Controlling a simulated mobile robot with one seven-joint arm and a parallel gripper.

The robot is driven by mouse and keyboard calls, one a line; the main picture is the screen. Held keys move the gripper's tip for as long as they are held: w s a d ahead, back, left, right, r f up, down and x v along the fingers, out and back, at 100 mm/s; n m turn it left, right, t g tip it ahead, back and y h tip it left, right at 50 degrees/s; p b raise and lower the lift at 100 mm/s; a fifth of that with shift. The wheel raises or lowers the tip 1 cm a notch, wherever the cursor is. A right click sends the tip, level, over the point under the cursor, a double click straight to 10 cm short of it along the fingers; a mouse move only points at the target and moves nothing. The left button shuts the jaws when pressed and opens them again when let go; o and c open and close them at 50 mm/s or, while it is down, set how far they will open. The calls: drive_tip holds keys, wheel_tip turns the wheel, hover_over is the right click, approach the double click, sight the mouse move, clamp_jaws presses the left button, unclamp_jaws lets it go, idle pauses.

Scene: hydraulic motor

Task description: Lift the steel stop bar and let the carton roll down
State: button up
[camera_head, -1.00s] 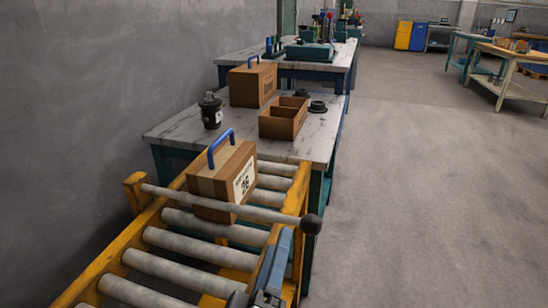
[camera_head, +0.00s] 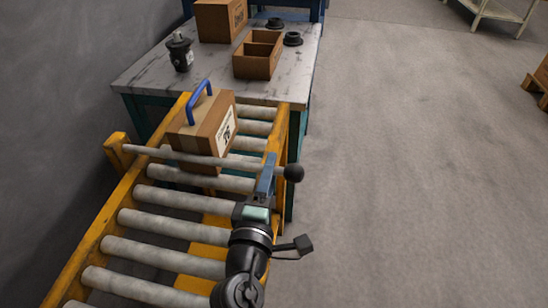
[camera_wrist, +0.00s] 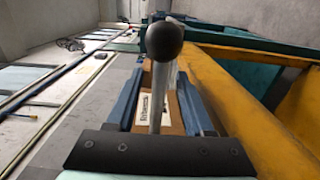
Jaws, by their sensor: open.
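The steel stop bar (camera_head: 190,158) lies across the yellow roller conveyor, with a black ball knob (camera_head: 293,173) at its right end. The carton (camera_head: 200,135), brown with a blue handle and a white label, sits on the rollers just behind the bar. My gripper (camera_head: 267,165) is open at the knob end of the bar. In the wrist view, the bar (camera_wrist: 157,100) runs between the two blue fingers of my gripper (camera_wrist: 158,80), with the knob (camera_wrist: 164,40) beyond. I cannot tell whether either finger touches the bar. The carton's label (camera_wrist: 150,107) shows behind it.
The yellow conveyor rail (camera_head: 113,213) runs along the left near a grey wall. A marble-topped table (camera_head: 150,82) behind holds a black motor part (camera_head: 180,52), an open divided box (camera_head: 257,62) and another carton (camera_head: 220,20).

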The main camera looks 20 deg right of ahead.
drive_tip(key=shift+x, duration=2.15)
clamp_jaws()
